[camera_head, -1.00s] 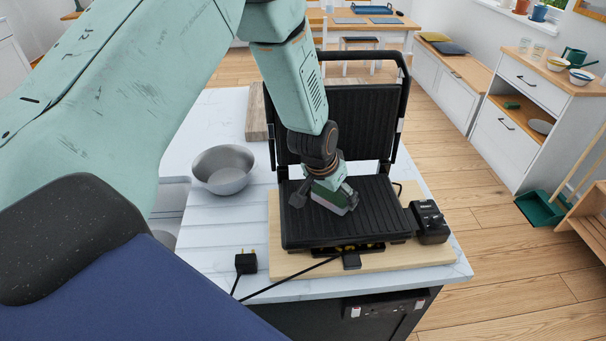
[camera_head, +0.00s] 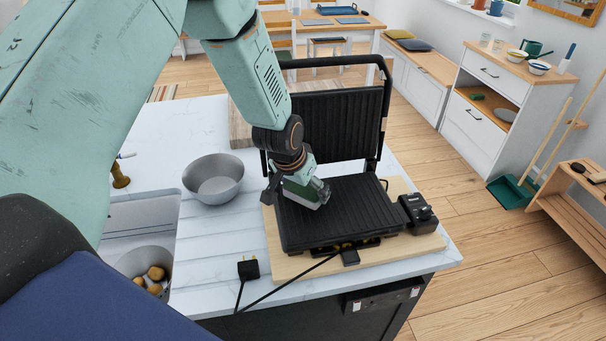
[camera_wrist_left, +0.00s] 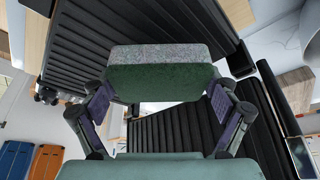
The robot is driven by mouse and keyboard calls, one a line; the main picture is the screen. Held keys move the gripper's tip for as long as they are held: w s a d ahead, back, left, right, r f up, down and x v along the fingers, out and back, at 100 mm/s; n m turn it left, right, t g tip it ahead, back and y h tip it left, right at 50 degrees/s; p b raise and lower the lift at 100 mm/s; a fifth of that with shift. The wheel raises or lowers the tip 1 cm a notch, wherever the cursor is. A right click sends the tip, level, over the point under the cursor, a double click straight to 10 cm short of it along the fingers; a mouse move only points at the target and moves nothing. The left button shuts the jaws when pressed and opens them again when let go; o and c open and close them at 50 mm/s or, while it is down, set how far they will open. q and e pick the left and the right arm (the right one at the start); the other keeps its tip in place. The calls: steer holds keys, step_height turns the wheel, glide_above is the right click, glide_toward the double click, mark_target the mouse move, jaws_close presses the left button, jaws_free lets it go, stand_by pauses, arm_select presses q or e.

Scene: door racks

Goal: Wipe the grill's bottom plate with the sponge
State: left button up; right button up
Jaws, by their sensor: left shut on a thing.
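The black grill stands open on a wooden board, its ribbed lid (camera_head: 340,120) raised at the back and its ribbed bottom plate (camera_head: 345,212) lying flat. My left gripper (camera_head: 310,188) is over the left part of the bottom plate. It is shut on the sponge (camera_head: 301,196), which is at the plate; whether it touches is hard to tell. In the left wrist view the sponge (camera_wrist_left: 160,78) is green with a grey speckled layer, held between the two fingers (camera_wrist_left: 165,110). My right gripper is not in view.
A grey metal bowl (camera_head: 213,182) stands left of the grill. A plug and cable (camera_head: 248,270) lie in front on the white worktop. A sink with a bowl of round yellowish items (camera_head: 152,275) is at the left. A black control box (camera_head: 417,212) sits at the grill's right side.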

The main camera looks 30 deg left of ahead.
arm_select(q)
steer(key=shift+s+r, duration=0.15)
steer(key=shift+r, duration=0.3)
steer(key=shift+w+d+r+p, duration=0.15)
steer(key=shift+r+p, duration=0.1)
steer(key=shift+r, duration=0.6)
steer(key=shift+w+d+r+p, duration=0.1)
steer(key=shift+w+r+p, duration=0.1)
steer(key=shift+r, duration=0.65)
steer(key=shift+s+a+r, duration=0.2)
steer(key=shift+s+r, duration=0.05)
steer(key=shift+r, duration=0.3)
steer(key=shift+s+a, duration=0.1)
steer(key=shift+w, duration=0.25)
